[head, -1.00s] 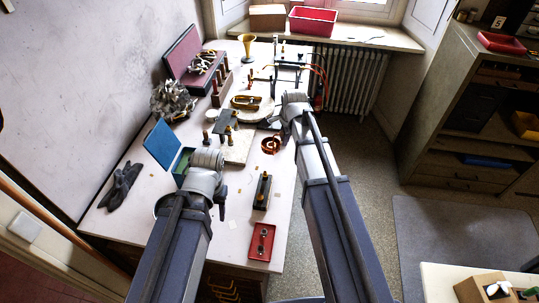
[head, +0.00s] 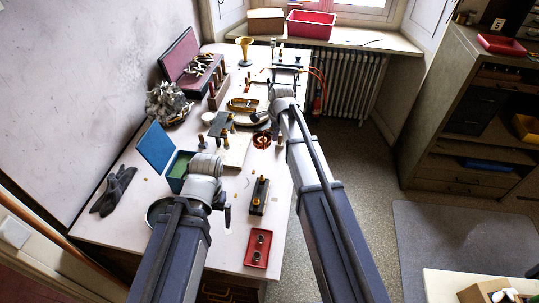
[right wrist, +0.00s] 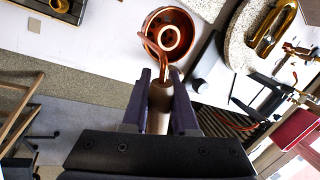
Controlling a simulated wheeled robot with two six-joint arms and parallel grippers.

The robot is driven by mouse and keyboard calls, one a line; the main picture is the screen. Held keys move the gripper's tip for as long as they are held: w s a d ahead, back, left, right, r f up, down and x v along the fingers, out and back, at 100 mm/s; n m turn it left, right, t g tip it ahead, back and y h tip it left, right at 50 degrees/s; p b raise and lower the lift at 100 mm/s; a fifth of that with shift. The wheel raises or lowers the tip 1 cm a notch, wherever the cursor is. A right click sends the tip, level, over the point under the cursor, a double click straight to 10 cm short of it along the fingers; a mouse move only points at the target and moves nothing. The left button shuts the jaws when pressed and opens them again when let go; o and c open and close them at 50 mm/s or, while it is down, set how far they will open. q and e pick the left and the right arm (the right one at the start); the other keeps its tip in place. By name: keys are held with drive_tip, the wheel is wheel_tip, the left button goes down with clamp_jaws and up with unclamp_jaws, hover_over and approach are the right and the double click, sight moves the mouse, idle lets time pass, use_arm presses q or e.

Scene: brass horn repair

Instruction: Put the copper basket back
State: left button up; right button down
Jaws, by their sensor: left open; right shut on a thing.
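The copper basket (head: 262,141) is a small round copper pot with a ring-shaped copper piece visible in it. It shows at the top middle of the right wrist view (right wrist: 172,40), with a copper rod leading to a brown handle. My right gripper (right wrist: 160,92) is shut on that handle, one finger on each side. In the head view the basket is over the right side of the bench, just below my right gripper (head: 272,121). I cannot tell whether its bottom touches the bench. My left gripper (head: 224,196) is open and low over the bench; its fingertips are hard to see.
On the bench (head: 233,228) are a green box with a blue lid (head: 178,170), a dark block (head: 259,195), a red tray (head: 257,249), a granite plate (right wrist: 243,42) and a brass horn part (head: 244,48). The front right of the bench has bare patches.

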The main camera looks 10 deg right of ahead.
use_arm(q)
wheel_tip(320, 180, down, 9)
drive_tip(key=b, duration=0.8)
drive_tip(key=shift+f, duration=0.1)
use_arm(e)
wheel_tip(320, 180, down, 9)
drive_tip(key=shift+f, duration=0.1)
drive_tip(key=c, duration=1.1)
unclamp_jaws()
drive_tip(key=shift+c, duration=0.2)
drive_tip(key=o, duration=0.5)
drive_tip(key=shift+c, duration=0.2)
